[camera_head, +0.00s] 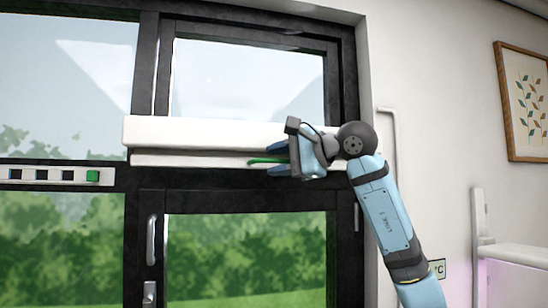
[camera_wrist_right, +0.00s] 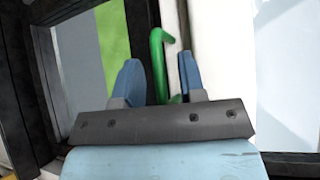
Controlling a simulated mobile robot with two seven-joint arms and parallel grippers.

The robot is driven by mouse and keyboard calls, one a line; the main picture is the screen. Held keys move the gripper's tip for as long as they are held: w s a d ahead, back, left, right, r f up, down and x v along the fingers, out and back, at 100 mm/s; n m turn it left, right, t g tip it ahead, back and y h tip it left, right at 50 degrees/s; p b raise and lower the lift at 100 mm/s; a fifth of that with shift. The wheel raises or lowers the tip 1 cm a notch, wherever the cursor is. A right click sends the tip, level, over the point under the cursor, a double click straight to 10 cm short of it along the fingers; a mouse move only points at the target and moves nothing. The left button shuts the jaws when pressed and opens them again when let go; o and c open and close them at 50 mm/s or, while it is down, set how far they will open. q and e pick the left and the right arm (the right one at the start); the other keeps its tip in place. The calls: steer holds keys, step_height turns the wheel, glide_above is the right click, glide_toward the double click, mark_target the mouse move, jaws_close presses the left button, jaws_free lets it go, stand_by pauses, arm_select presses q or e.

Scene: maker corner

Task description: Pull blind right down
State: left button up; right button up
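The right blind is a white, rolled-up box (camera_head: 200,132) across the window, with a white lower bar (camera_head: 190,160) beneath it. A green handle (camera_head: 262,160) sticks out from the bar; it also shows as a bent green rod in the right wrist view (camera_wrist_right: 157,60). My right gripper (camera_head: 280,160) is at the right part of the blind, with its blue fingers above and below the handle. In the wrist view the fingers (camera_wrist_right: 160,82) are apart, with the handle between them and a gap beside it. My left gripper is out of view.
Black window frames (camera_head: 240,201) surround the glass. A window handle (camera_head: 151,240) stands at the lower left. A switch strip with a green end block (camera_head: 92,176) is on the left frame. A framed leaf picture (camera_head: 526,102) hangs on the right wall.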

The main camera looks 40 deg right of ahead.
steer(key=shift+w+a+f, duration=0.1)
steer(key=shift+w+a, duration=0.05)
steer(key=shift+w, duration=0.35)
jaws_close()
